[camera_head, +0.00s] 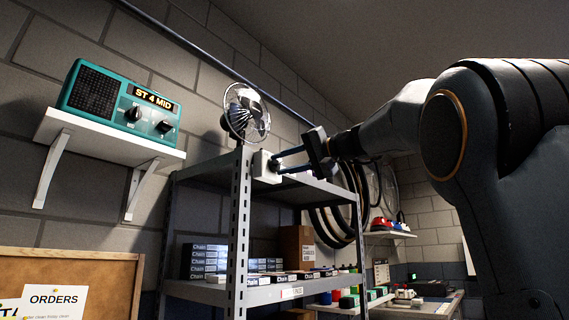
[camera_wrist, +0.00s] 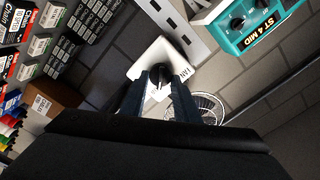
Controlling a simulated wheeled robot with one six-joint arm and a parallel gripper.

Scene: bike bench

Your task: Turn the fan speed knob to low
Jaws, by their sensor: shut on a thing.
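The fan (camera_head: 245,113) with a round wire cage stands at the top of the metal shelf unit; its cage also shows in the wrist view (camera_wrist: 207,107). A white control box (camera_head: 265,167) is fixed near the shelf post below the fan. In the wrist view the box (camera_wrist: 150,58) carries a dark round knob (camera_wrist: 160,74) with a light pointer mark. My gripper (camera_head: 277,161) reaches in from the right, its two fingers on either side of the knob. In the wrist view my gripper (camera_wrist: 161,77) is shut on the knob. The speed markings are mostly hidden.
A teal radio (camera_head: 119,98) reading "ST 4 MID" sits on a white wall shelf (camera_head: 110,140) at left. The metal shelf unit (camera_head: 240,215) holds chain boxes and a cardboard box (camera_head: 296,247). Black tyres hang behind it. An orders board (camera_head: 70,265) stands at lower left.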

